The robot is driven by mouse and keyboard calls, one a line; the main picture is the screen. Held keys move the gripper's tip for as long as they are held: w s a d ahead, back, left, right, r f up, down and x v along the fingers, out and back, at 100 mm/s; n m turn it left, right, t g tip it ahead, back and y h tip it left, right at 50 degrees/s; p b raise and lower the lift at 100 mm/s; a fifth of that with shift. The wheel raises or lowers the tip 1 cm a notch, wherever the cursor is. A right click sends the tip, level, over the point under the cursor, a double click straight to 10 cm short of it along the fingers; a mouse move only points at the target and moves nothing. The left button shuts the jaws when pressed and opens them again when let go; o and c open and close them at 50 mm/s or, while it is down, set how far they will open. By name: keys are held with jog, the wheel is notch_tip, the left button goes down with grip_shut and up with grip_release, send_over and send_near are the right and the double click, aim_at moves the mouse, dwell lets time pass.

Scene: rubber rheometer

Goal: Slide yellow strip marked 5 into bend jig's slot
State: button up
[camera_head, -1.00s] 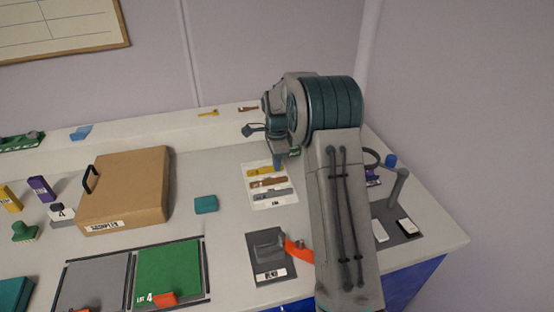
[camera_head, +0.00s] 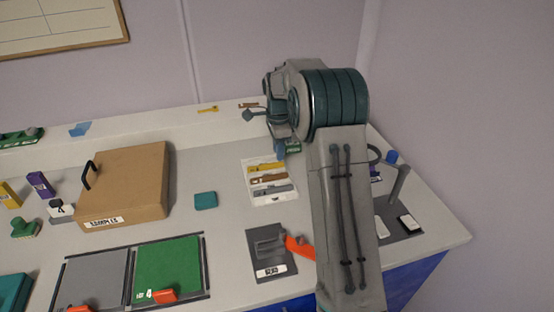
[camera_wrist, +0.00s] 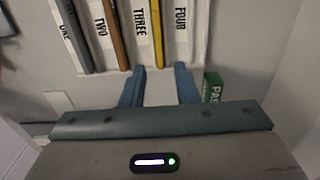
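A yellow strip (camera_head: 262,167) lies in the far slot of a white holder on the table, beside a brown strip and a grey strip. In the wrist view the yellow strip (camera_wrist: 157,30) stands between the labels THREE and FOUR; no 5 is readable. My gripper (camera_wrist: 160,68) is open and empty, its blue fingers apart just short of the yellow strip's end. In the head view my gripper (camera_head: 281,149) is partly hidden by my arm. The grey bend jig (camera_head: 270,243) sits on a dark labelled mat near the front; its slot is not clear.
An orange piece (camera_head: 299,247) lies beside the jig, close to my arm. A green box (camera_wrist: 213,86) is right of my fingers. A teal block (camera_head: 205,201) and a large cardboard box (camera_head: 130,185) stand left. Another yellow piece (camera_head: 208,109) lies on the back ledge.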

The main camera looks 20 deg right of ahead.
notch_tip(320, 180, up, 9)
jog(key=s+a+r+n+t, duration=0.15)
jog(key=s+n, duration=0.25)
jog(key=s, duration=0.4)
jog(key=s+a+r+n, duration=0.1)
jog(key=s+r+n, duration=0.25)
jog(key=s, duration=0.45)
jog(key=s+a+f+n, duration=0.1)
jog(key=s+f+n, duration=0.2)
jog(key=s, duration=0.6)
jog(key=s+a+f+n+t, duration=0.1)
jog(key=s+f+n, duration=0.2)
jog(key=s+n, duration=0.4)
jog(key=shift+s, duration=1.25)
jog(key=shift+o, duration=0.5)
jog(key=shift+w, duration=0.1)
